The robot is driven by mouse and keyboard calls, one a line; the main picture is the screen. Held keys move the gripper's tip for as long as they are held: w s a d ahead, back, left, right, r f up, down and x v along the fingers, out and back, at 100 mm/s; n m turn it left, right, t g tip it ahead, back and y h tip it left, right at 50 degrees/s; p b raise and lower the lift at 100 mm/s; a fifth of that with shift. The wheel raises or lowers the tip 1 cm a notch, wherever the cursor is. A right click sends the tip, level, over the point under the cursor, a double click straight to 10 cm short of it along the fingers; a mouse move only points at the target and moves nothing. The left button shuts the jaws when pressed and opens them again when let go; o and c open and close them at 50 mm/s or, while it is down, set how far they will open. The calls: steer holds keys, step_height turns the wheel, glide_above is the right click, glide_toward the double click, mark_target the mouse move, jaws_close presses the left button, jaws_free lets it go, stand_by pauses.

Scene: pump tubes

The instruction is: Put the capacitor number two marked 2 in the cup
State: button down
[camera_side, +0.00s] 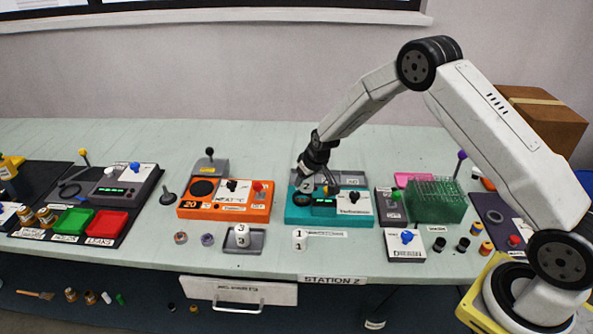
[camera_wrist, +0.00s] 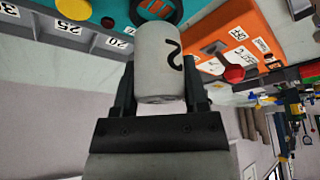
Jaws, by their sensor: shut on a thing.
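My gripper (camera_side: 312,170) is shut on capacitor 2 (camera_side: 307,187), a pale grey-white cylinder with a black 2 on its side. In the wrist view, the capacitor (camera_wrist: 158,62) sits between the two dark fingers of my gripper (camera_wrist: 160,85). In the side view it is over the left part of the teal station (camera_side: 340,217). A dark round ring shows on the teal surface in the wrist view (camera_wrist: 157,10), partly hidden by the capacitor. I cannot tell for sure which thing is the cup, or whether the capacitor touches the station.
Capacitor 1 (camera_side: 300,240) stands in front of the teal station. Capacitor 3 (camera_side: 241,235) stands on a grey tray (camera_side: 257,241). An orange station (camera_side: 222,209) is to the left, and a green rack (camera_side: 437,205) to the right. Small spools stand near the front right edge.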

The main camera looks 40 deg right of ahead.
mark_target(301, 199)
steer(key=shift+w+f, duration=0.8)
steer(key=shift+f, duration=0.1)
steer(key=shift+w+d+f, duration=0.1)
steer(key=shift+w+f, duration=0.1)
steer(key=shift+f, duration=1.6)
steer(key=shift+f, duration=0.4)
steer(key=shift+c, duration=0.5)
jaws_free()
steer(key=shift+s+f, duration=0.1)
steer(key=shift+f, duration=0.05)
